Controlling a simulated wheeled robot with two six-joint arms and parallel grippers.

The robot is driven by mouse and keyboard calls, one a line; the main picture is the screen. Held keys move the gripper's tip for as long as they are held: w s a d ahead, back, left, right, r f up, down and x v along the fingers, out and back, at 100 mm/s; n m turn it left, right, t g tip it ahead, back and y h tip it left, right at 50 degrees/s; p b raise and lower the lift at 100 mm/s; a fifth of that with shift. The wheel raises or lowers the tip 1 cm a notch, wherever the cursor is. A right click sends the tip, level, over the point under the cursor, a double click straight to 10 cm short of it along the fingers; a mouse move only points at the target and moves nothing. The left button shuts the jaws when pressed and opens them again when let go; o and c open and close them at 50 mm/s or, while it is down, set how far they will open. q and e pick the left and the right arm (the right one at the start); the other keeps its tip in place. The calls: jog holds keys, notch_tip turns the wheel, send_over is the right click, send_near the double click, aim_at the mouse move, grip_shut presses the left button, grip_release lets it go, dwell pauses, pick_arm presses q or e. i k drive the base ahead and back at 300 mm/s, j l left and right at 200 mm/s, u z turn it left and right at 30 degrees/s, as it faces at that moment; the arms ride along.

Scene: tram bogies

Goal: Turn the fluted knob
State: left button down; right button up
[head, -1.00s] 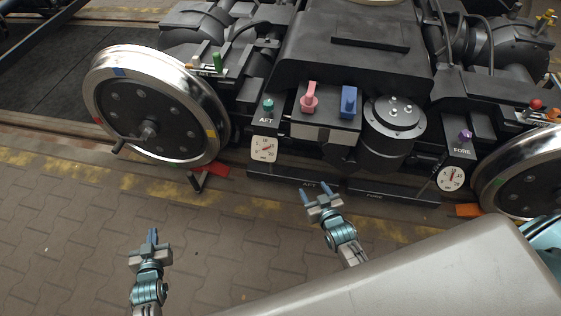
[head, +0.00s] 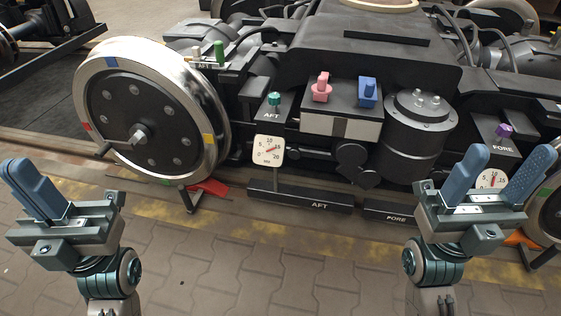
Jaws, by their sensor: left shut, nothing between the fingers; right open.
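A small teal knob (head: 274,99) tops the post behind the AFT label, above a white dial gauge (head: 268,150). A purple knob (head: 504,130) stands at right by the FORE label. Both look ridged, but fluting is too small to confirm. A pink handle (head: 322,88) and a blue handle (head: 367,92) stand on a black-topped box. My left gripper (head: 20,168) is shut and empty at lower left, in front of the wheel. My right gripper (head: 503,157) is open and empty at lower right, its fingers partly covering the FORE gauge (head: 491,179). Neither appears to touch a knob.
A large steel wheel (head: 150,115) stands at left, with a red wedge (head: 208,188) by its foot. A dark cylinder (head: 420,130) stands right of the box. A low AFT step bar (head: 300,197) runs along the front. The paved floor between my grippers is clear.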

aim_at(275, 98)
jog(key=i+j+z, duration=0.1)
jog(key=i+j, duration=0.15)
jog(key=i+j+z, duration=0.15)
jog(key=j, duration=0.3)
jog(key=i+j+z, duration=0.1)
jog(key=i+j, duration=0.2)
jog(key=i+j+z, duration=0.1)
jog(key=j, duration=0.35)
jog(key=i+j+z, duration=0.1)
jog(key=i+j, duration=0.2)
jog(key=j, duration=0.1)
